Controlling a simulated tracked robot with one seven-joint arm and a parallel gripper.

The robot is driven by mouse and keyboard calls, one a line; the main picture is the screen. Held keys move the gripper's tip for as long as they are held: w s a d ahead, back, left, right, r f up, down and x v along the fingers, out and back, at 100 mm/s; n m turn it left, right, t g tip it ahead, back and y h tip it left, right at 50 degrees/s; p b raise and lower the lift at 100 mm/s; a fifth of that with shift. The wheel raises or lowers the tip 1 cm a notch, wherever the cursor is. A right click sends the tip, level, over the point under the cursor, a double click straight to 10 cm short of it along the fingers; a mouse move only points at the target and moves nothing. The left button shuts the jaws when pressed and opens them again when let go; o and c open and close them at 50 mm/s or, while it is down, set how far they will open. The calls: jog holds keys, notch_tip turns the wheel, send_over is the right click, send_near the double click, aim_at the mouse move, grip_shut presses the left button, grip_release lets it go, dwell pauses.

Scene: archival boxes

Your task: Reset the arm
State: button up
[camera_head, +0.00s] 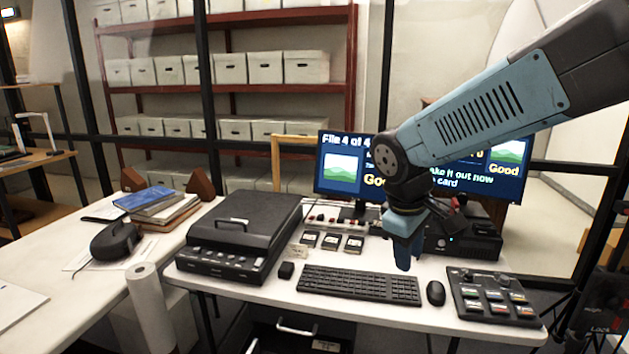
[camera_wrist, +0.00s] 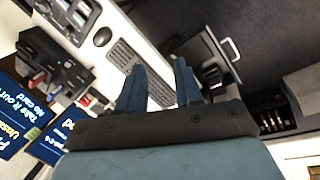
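My arm reaches in from the upper right in the head view. My gripper (camera_head: 403,248) points down above the back of the desk, near the right end of the keyboard (camera_head: 360,284) and in front of the monitor (camera_head: 335,160). In the wrist view, the two blue fingers of my gripper (camera_wrist: 159,66) stand apart with nothing between them. The keyboard also shows beyond the fingers in the wrist view (camera_wrist: 126,56). The gripper appears clear of the desk.
A black scanner-like case (camera_head: 240,235) stands left of the keyboard. A mouse (camera_head: 436,293) and a card panel (camera_head: 495,297) lie to its right. A black computer box (camera_head: 465,240) stands behind my gripper. Shelves of archival boxes (camera_head: 230,68) stand at the back.

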jog(key=s+d+r+m+t+y, duration=0.2)
jog(key=s+d+r+m, duration=0.4)
jog(key=s+m, duration=0.3)
jog(key=shift+r+t, duration=0.6)
jog(key=shift+t, duration=0.3)
dwell(0.4)
